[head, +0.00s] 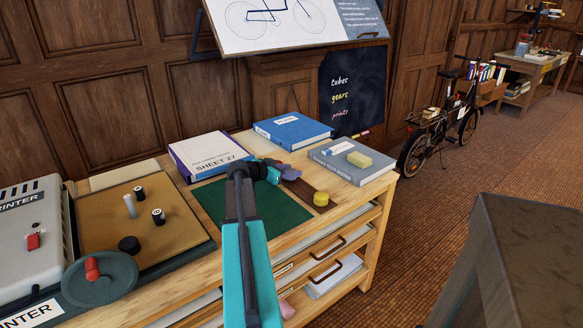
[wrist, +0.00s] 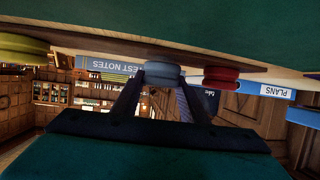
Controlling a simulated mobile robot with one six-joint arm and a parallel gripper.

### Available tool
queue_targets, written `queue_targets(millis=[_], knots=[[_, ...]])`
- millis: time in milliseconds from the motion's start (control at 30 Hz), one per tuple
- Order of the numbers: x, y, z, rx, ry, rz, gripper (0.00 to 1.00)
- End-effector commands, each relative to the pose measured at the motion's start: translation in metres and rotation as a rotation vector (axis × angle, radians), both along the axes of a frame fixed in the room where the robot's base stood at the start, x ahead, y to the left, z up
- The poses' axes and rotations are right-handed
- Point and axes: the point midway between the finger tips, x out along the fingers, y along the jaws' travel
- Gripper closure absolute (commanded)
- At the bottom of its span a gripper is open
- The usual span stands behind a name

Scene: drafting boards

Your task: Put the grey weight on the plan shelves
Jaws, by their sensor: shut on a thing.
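The grey weight (wrist: 163,73) is between the fingertips of my gripper (wrist: 162,86) in the wrist view, which looks upside down. My gripper (head: 289,181) is shut on it above the wooden cabinet top, at the far right corner of the green mat (head: 240,206). In the head view the fingers hide the weight. I cannot tell whether it still touches the brown strip (head: 309,189). Shelves with handles and papers (head: 338,274) under the cabinet top may be the plan shelves; no label on them is readable.
A yellow weight (head: 320,198) and a red weight (wrist: 221,77) stand on either side of the grey one. A grey book (head: 372,173), blue book (head: 292,128) and white SHEET 27 box (head: 209,153) lie around. A printer (head: 30,238) and tan board (head: 171,228) fill the left.

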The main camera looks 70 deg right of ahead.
Motion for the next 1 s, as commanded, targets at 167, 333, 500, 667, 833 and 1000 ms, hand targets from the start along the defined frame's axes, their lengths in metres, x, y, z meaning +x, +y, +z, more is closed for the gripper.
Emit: queue_targets(millis=[167, 333, 500, 667, 833, 1000], knots=[[-0.0001, -0.0002, -0.0010, -0.002, 0.001, 0.000, 1.00], [-0.0002, -0.0003, -0.0010, -0.002, 0.001, 0.000, 1.00], [-0.0002, -0.0003, -0.0012, -0.002, 0.001, 0.000, 1.00], [-0.0004, -0.0003, -0.0028, -0.002, 0.001, 0.000, 1.00], [-0.0004, -0.0004, -0.0048, -0.002, 0.001, 0.000, 1.00], [-0.0005, -0.0004, -0.0066, -0.002, 0.001, 0.000, 1.00]])
